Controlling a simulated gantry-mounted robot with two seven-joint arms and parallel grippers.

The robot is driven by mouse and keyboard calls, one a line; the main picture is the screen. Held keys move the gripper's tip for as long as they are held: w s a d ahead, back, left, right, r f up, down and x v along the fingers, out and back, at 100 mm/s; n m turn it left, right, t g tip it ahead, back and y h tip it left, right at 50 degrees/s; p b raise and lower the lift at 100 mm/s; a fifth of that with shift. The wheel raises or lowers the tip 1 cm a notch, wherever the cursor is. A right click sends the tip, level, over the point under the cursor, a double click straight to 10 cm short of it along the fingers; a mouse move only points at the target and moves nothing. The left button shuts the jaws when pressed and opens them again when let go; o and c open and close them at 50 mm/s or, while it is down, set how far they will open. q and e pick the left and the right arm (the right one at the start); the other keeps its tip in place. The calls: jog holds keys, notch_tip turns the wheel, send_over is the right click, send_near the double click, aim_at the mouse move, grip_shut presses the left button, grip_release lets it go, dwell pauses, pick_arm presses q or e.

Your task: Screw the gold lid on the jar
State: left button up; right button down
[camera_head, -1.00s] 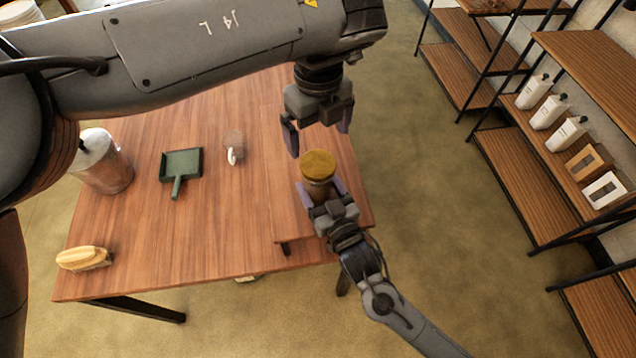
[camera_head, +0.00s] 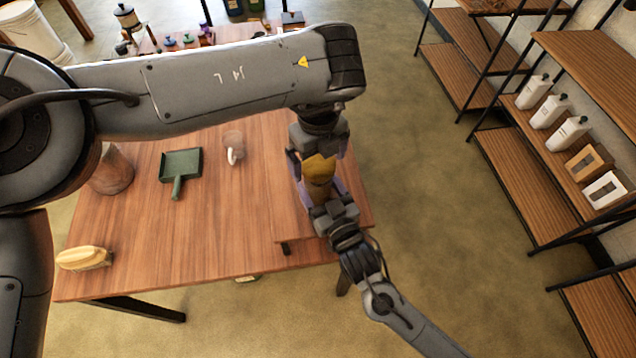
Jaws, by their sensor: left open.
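The jar (camera_head: 320,188) is brownish and stands at the right part of the table, with the gold lid (camera_head: 320,167) on its top. My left gripper (camera_head: 318,160) is above and behind the lid, with its open fingers on either side of it. Whether the fingers touch the lid cannot be told. My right gripper (camera_head: 325,194) comes from the front and is shut on the jar, its purple fingers on either side of the body. The back part of the lid is hidden by the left gripper.
On the wooden table (camera_head: 200,235) are a green dustpan (camera_head: 181,166), a clear mug (camera_head: 233,147), a brush (camera_head: 84,258) and a large brown container (camera_head: 112,172), partly hidden by my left arm. Shelves with white bottles (camera_head: 533,91) stand at the right. The table's middle is clear.

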pick_arm(q)
jog(key=c, duration=1.1)
jog(key=o, duration=1.1)
jog(key=shift+o, duration=0.2)
notch_tip(320, 180, up, 12)
pick_arm(e)
grip_release()
